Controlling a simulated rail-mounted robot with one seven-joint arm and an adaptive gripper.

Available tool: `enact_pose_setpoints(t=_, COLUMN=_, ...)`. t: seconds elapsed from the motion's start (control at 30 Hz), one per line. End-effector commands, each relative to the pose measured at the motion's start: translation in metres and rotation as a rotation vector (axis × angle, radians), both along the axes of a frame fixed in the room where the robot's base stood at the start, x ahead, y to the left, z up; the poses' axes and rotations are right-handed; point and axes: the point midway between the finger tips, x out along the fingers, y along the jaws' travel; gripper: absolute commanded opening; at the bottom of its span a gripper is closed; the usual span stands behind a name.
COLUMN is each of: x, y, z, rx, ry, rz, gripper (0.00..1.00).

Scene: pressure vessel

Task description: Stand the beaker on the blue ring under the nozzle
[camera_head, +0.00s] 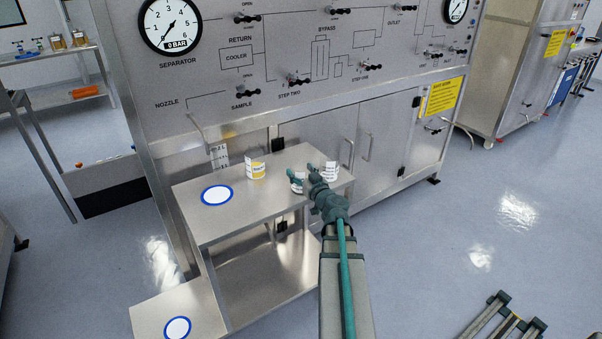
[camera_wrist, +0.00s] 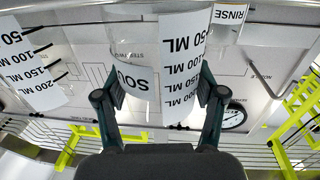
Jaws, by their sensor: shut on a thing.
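My gripper (camera_head: 304,174) is over the right part of the upper steel shelf and is shut on a small beaker (camera_head: 297,186), largely hidden by the fingers. In the wrist view, between the fingertips (camera_wrist: 162,90), a graduated white strip in ML (camera_wrist: 184,70) and a label starting "SOU" show upside down; I cannot tell clearly which belongs to the held beaker. A blue ring (camera_head: 217,195) with a white centre lies bare at the upper shelf's left. The bent nozzle pipe (camera_head: 199,125) comes from the panel behind it. A second blue ring (camera_head: 177,327) lies on the lower step.
A yellow-labelled container (camera_head: 256,169) stands between gripper and upper ring. A white-labelled container (camera_head: 331,171) stands just right of my gripper. A graduated strip (camera_head: 219,156) shows at the shelf's back, behind the upper ring. The steel panel (camera_head: 300,70) rises behind the shelf.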

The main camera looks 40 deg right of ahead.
Motion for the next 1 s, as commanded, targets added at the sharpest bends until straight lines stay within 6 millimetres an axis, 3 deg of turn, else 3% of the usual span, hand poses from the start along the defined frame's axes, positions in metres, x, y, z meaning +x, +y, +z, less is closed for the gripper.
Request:
enact_pose_setpoints(t=0.3, x=-0.0001, y=0.0, z=-0.0051, rx=-0.001, ry=0.0, rz=0.0, gripper=0.34)
enact_pose_setpoints(t=0.33, x=0.0, y=0.0, z=-0.0042, rx=-0.001, ry=0.0, rz=0.0, gripper=0.73)
enact_pose_setpoints(t=0.47, x=0.0, y=0.0, z=-0.0036, rx=0.0, ry=0.001, rz=0.0, gripper=0.94)
enact_pose_setpoints(t=1.0, x=0.0004, y=-0.0002, z=-0.0005, rx=0.001, ry=0.001, rz=0.001, gripper=0.94)
